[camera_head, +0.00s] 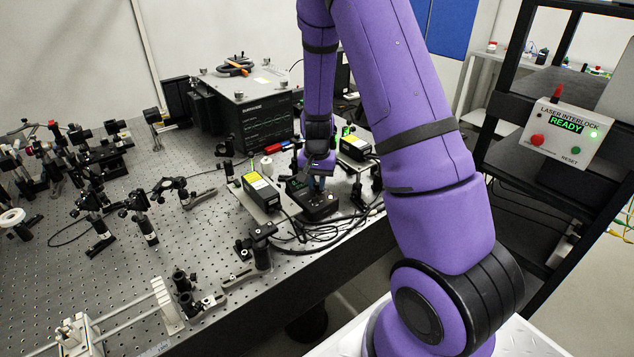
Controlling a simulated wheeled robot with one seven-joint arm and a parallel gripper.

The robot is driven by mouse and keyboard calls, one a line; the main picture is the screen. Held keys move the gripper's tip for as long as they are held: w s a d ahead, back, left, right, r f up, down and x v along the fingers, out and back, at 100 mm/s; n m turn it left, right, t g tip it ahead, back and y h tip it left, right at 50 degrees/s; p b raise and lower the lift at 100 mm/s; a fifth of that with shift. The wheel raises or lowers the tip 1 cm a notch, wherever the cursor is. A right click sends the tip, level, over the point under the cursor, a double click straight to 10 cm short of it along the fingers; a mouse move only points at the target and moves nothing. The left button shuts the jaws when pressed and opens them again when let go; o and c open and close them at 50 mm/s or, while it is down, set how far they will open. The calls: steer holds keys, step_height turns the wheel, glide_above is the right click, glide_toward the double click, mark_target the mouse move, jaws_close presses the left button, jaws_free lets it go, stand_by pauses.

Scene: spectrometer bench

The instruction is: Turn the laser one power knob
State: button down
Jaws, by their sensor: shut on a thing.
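My gripper (317,183) points down at the small black control box (319,209) near the right edge of the optical bench. Its fingertips are shut on a knob on top of this box. The knob is mostly hidden by the fingers, and its label and pointer are too small to read. One laser unit with a yellow label (262,192) stands just left of the box. Another yellow-labelled laser unit (355,148) stands behind it to the right. I cannot tell which unit is laser one.
Dark cables (305,238) lie in front of the control box. Lens mounts and posts crowd the bench (205,228) to the left. A large black instrument (255,115) stands behind. The laser interlock panel (563,135) at right reads READY in green.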

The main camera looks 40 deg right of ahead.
mark_target(317, 184)
stand_by(0.5)
steer(key=c, duration=1)
jaws_free()
steer(key=shift+c, duration=0.2)
step_height(317, 184, up, 11)
